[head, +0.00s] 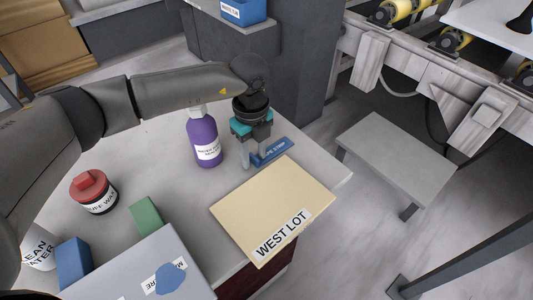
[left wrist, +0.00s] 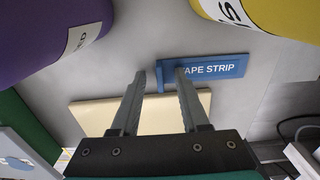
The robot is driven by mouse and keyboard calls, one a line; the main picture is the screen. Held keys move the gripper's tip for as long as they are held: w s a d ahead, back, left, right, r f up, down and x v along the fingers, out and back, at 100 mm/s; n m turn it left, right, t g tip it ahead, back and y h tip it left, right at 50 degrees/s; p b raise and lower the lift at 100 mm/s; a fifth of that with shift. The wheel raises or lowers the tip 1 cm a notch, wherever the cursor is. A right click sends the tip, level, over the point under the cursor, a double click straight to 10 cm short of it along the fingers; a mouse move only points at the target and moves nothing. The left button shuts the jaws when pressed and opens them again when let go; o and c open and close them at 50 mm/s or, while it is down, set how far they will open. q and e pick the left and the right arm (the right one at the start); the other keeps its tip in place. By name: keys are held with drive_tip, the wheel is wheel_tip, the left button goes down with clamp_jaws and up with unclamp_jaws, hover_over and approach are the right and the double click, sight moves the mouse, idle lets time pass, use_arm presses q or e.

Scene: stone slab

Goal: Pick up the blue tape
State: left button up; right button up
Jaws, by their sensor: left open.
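The blue tape (head: 274,150) is a flat blue strip lying on the slab, partly hidden by my left gripper in the head view. In the left wrist view the strip (left wrist: 218,66) shows white lettering reading "TAPE STRIP". My left gripper (head: 257,160) points down at the strip's left end, with its jaws apart. In the left wrist view the open fingertips (left wrist: 160,74) have the strip's left end between them, and the right finger covers part of the strip. I cannot tell whether the fingers touch it. My right gripper is not in view.
A purple bottle (head: 203,142) stands close left of the gripper. A tan "WEST LOT" panel (head: 262,203) lies just in front. A yellow rounded object (left wrist: 270,12) is near the strip. A red-lidded jar (head: 93,190) and green block (head: 146,214) stand farther left.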

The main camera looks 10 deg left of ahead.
use_arm(q)
drive_tip(key=shift+c, duration=0.2)
clamp_jaws()
drive_tip(key=shift+r, duration=0.15)
idle(0.4)
